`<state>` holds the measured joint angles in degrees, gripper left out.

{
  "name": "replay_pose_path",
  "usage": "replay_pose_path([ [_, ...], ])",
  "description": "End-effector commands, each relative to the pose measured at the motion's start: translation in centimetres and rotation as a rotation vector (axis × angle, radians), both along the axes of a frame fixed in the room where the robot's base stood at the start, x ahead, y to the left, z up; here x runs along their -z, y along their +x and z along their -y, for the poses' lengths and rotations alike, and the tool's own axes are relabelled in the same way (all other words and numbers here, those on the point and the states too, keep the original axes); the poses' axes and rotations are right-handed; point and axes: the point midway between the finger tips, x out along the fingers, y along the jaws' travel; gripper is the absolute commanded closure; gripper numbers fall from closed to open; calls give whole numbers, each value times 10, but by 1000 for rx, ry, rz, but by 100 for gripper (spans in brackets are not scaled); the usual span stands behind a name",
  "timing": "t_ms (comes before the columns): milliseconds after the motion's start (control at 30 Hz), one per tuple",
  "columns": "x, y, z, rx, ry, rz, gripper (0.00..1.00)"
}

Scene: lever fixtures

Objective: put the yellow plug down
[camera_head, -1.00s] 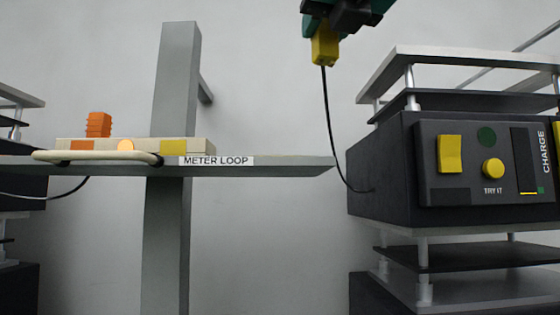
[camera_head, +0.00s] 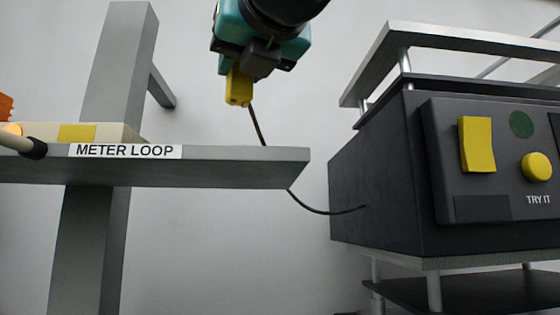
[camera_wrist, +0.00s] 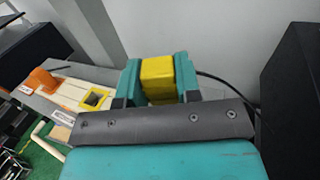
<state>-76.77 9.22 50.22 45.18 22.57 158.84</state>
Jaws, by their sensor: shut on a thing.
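The yellow plug (camera_head: 238,87) is held in my gripper (camera_head: 245,68), up in the air above the right part of the METER LOOP shelf in the head view. My gripper is shut on it. In the wrist view the plug (camera_wrist: 157,80) sits between the two teal fingers. A black cable runs from the plug down to the side of the dark box (camera_head: 385,190) on the right. The METER LOOP shelf (camera_head: 240,172) carries a cream block (camera_head: 108,132) with a yellow square. In the wrist view this yellow square (camera_wrist: 95,98) looks like a framed socket.
An orange plug (camera_wrist: 42,79) stands on the cream block, left of the yellow square. The dark box has a yellow rocker (camera_head: 477,145) and a yellow knob (camera_head: 537,167). The shelf's right end is bare.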

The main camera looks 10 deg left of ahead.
Motion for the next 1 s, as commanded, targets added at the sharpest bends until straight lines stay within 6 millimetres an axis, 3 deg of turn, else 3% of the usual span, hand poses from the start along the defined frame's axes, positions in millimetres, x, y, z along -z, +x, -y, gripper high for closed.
replay_pose_path([
  [100, 21, -2, -2, -6, -3, 0, 92],
  [300, 32, -2, -3, -7, 0, 0, 92],
  [567, 62, -1, -2, -5, -2, 0, 92],
  [1000, 69, -1, -2, -3, 1, 0, 92],
])
